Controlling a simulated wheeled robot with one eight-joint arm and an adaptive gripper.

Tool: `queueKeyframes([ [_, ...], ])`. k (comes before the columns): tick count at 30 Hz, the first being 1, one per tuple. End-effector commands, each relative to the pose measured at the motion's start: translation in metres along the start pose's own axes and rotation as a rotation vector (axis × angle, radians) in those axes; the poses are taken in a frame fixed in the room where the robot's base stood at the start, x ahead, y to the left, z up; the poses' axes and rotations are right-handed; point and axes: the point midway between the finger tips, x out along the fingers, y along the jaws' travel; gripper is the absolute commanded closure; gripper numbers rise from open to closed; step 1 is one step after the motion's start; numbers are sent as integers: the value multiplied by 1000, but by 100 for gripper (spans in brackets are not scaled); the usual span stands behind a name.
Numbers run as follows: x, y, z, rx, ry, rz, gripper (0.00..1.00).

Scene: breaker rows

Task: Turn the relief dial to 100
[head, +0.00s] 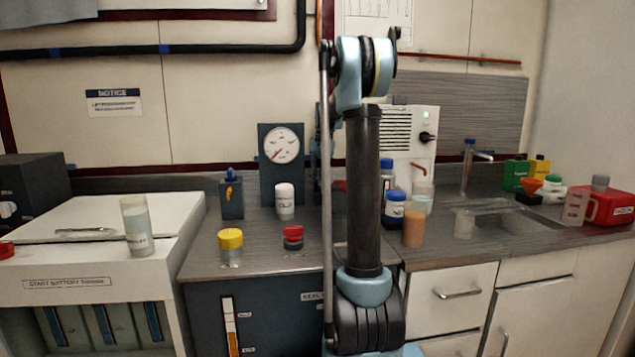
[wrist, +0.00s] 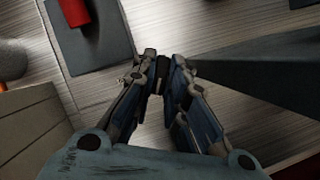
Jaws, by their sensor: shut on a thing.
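A round white gauge (head: 281,145) with a red needle pointing to the lower left is on a dark upright panel (head: 266,190) at the back of the counter. Its numbers are too small to read. I cannot make out a dial marked relief. In the wrist view my gripper (wrist: 165,78) has its fingertips close together on a small dark part, mostly hidden between them; I cannot tell whether it is the dial.
Several bottles and a beaker (head: 413,232) are right of my arm. A dark slab (wrist: 270,82) lies close right of the fingers.

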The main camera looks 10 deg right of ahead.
Motion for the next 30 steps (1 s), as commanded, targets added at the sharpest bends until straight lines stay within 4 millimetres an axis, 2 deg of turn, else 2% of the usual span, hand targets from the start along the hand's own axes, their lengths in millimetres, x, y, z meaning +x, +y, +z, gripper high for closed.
queueKeyframes([
  [12, 0, -2, 0, -222, 1, 92, 100],
  [22, 0, -2, 0, -239, 0, 98, 100],
  [23, 0, -2, 0, -239, 0, 98, 84],
  [24, 0, -2, 0, -239, 0, 98, 78],
  [30, 0, -2, 0, -238, 0, 98, 78],
])
